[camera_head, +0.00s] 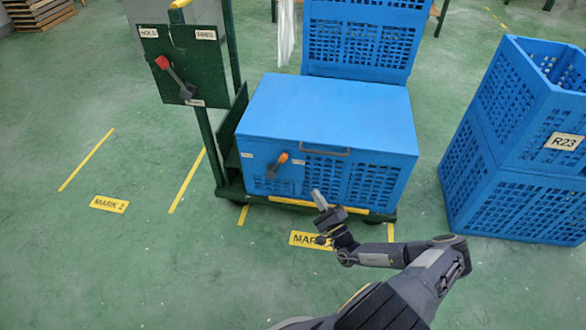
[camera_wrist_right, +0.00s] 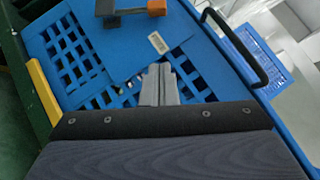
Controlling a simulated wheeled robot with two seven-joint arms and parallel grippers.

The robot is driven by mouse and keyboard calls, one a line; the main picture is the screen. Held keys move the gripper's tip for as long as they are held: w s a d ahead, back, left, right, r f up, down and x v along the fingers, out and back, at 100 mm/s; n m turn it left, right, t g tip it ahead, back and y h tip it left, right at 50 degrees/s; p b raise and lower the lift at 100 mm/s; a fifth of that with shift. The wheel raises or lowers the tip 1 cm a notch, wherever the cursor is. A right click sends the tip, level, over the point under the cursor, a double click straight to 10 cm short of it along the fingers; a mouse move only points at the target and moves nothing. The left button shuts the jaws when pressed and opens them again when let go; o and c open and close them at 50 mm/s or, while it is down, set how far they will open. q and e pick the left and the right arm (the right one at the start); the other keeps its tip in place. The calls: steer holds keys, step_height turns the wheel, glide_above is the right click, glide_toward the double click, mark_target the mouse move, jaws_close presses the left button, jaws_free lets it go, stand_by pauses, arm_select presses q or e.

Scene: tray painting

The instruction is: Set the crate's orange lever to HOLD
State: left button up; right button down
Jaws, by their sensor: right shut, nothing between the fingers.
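The blue lidded crate (camera_head: 330,108) sits on a green cart. Its orange-tipped lever (camera_head: 283,158) is on the front face, the grey arm slanting up and right. Small pale labels are on either side, too small to read. In the right wrist view the lever's orange end (camera_wrist_right: 156,7) is at the top edge, partly cut off. My right gripper (camera_head: 317,195) is shut and empty, in front of the crate's front face, lower and to the right of the lever, apart from it. Its fingers (camera_wrist_right: 159,75) show in the wrist view. My left gripper is not in view.
A red lever (camera_head: 162,63) on the cart's green panel (camera_head: 205,72) leans toward a HOLD label, with FREE on the other side. A dark handle (camera_head: 325,151) is right of the orange lever. Stacked blue crates (camera_head: 470,165) stand at right. Floor at left is clear.

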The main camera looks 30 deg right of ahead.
steer(key=b, duration=0.5)
glide_toward(279, 163)
steer(key=shift+w+d+r, duration=1.5)
steer(key=shift+w+r, duration=0.4)
steer(key=shift+w, duration=0.75)
